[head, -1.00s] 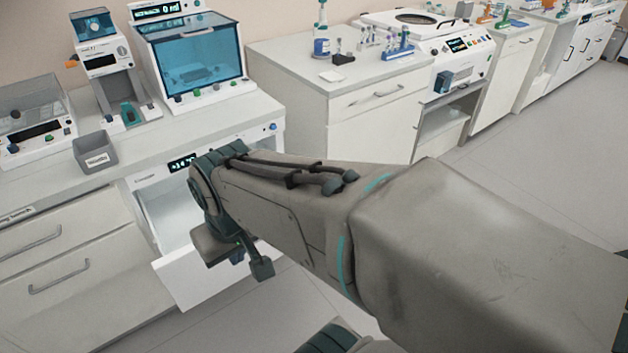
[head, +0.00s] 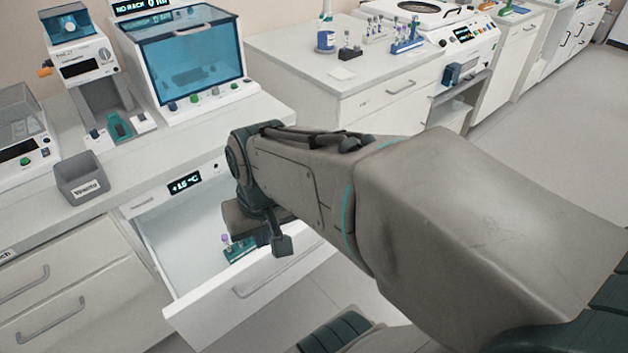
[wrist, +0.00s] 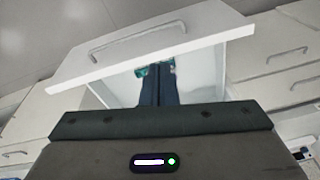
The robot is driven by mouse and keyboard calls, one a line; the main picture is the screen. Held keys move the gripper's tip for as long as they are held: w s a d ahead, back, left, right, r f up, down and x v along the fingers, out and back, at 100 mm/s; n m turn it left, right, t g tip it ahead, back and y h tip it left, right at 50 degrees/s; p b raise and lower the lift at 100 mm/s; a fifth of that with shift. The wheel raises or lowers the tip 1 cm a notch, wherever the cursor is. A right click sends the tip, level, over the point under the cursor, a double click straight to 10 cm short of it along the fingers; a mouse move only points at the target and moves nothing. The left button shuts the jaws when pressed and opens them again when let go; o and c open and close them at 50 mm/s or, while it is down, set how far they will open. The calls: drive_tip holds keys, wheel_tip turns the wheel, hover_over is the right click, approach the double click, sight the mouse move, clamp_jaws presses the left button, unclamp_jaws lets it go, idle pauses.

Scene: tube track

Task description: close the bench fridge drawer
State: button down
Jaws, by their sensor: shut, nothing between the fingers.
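The bench fridge drawer (head: 222,310) stands pulled out below the bench fridge display (head: 184,183), its white interior showing. Its front panel has a grey bar handle (head: 278,274); in the wrist view the panel (wrist: 185,38) and handle cross the upper part. A teal tube rack (head: 236,247) with a purple-capped tube is inside the drawer. My gripper (wrist: 157,72) is shut and empty, its dark fingers seen against the open drawer's interior.
A grey bin (head: 84,178) and a blue-windowed machine (head: 188,62) stand on the bench above. Closed drawers (head: 62,290) lie to the left. Another bench (head: 375,95) with tubes and racks stands to the right. Open floor (head: 560,140) lies at the right.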

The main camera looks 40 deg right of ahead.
drive_tip(key=w+d+f+m+t+y+b, duration=0.1)
drive_tip(key=d+f+m+t+y+b, duration=0.1)
drive_tip(key=d+f+m+y+b, duration=0.55)
drive_tip(key=w+d+f+m+t+y+b, duration=0.15)
drive_tip(key=d+f+m+b, duration=0.35)
drive_tip(key=f+m, duration=0.6)
drive_tip(key=s+d+f+m+t+h+b, duration=0.4)
drive_tip(key=d+f+m+t, duration=0.25)
drive_tip(key=d, duration=0.45)
drive_tip(key=s+d+f+m+t+h+b, duration=0.5)
drive_tip(key=d+m, duration=0.3)
drive_tip(key=d, duration=0.3)
drive_tip(key=w+a+t+b, duration=0.1)
drive_tip(key=w, duration=1.3)
drive_tip(key=shift+w+m+y+b, duration=0.25)
drive_tip(key=shift+m+y+b, duration=0.05)
drive_tip(key=shift+y+b, duration=0.1)
drive_tip(key=shift+a+f, duration=0.1)
